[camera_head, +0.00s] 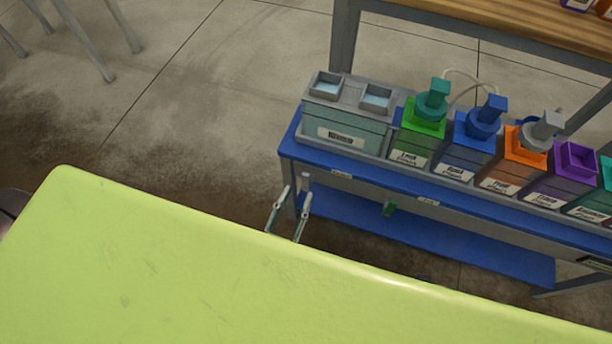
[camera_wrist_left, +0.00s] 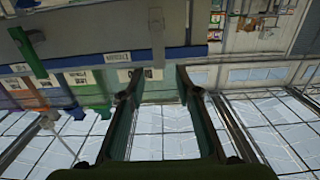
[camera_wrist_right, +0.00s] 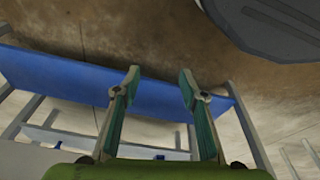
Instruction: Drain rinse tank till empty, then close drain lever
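The labelled grey-green tank (camera_head: 348,135) stands at the left end of the blue bench in the head view. Its label is too small to read surely. Pale blue shows in its two square top openings. A short grey fitting (camera_head: 306,181) sits below the bench edge under this tank; it may be the drain lever. My left gripper (camera_head: 295,197) is open and empty, close to that fitting. In the left wrist view a grey upright part (camera_wrist_left: 157,35) lies beyond and between the open fingers (camera_wrist_left: 156,94). My right gripper (camera_wrist_right: 160,76) is open and empty.
Several coloured containers (camera_head: 466,137) stand right of the tank. A green fitting (camera_head: 389,209) hangs under the bench edge. A blue lower shelf (camera_head: 470,245) runs beneath, also ahead in the right wrist view (camera_wrist_right: 60,77). A lime surface covers the head view's lower part.

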